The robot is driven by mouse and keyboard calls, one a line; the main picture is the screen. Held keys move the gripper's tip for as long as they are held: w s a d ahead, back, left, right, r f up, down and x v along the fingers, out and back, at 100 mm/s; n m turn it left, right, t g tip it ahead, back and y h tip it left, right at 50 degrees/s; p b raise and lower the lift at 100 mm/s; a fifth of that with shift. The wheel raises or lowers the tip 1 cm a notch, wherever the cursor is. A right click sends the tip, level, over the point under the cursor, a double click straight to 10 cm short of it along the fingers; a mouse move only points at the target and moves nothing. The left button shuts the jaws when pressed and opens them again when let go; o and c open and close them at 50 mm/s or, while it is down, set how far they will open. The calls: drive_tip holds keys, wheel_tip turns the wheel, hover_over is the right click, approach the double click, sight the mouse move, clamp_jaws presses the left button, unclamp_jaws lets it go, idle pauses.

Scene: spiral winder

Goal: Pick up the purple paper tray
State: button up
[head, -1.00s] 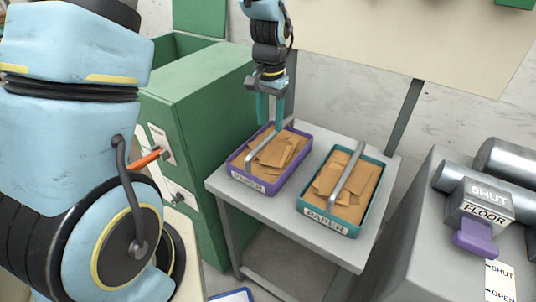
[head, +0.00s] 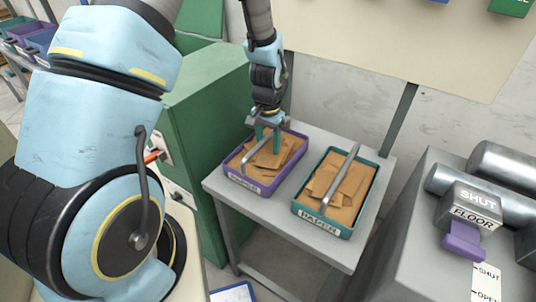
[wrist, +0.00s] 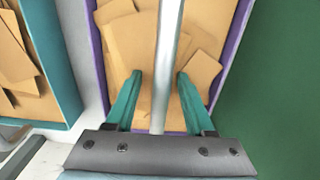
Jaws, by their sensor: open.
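The purple paper tray (head: 287,172) sits on the grey side table at its left, filled with brown paper pieces, with a "PAPER" label on its front. A grey bar handle (head: 249,160) arches lengthwise over it; the handle also shows in the wrist view (wrist: 166,70). My gripper (head: 268,138) points down over the tray's far part. In the wrist view its two teal fingers (wrist: 159,76) are open, one on each side of the handle, apart from it. The fingers partly hide the paper behind them.
A teal paper tray (head: 301,211) with a similar handle stands just right on the same grey table (head: 275,211). A green cabinet (head: 205,110) rises close on the left. A grey machine with a purple "FLOOR" lever (head: 463,247) is at the right.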

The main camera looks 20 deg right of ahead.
clamp_jaws()
idle(0.3)
drive_tip(key=shift+r, duration=0.15)
idle(0.3)
wheel_tip(320, 180, up, 10)
drive_tip(key=shift+f+b, duration=0.1)
drive_tip(key=shift+b, duration=1)
drive_tip(key=c, duration=0.6)
unclamp_jaws()
clamp_jaws()
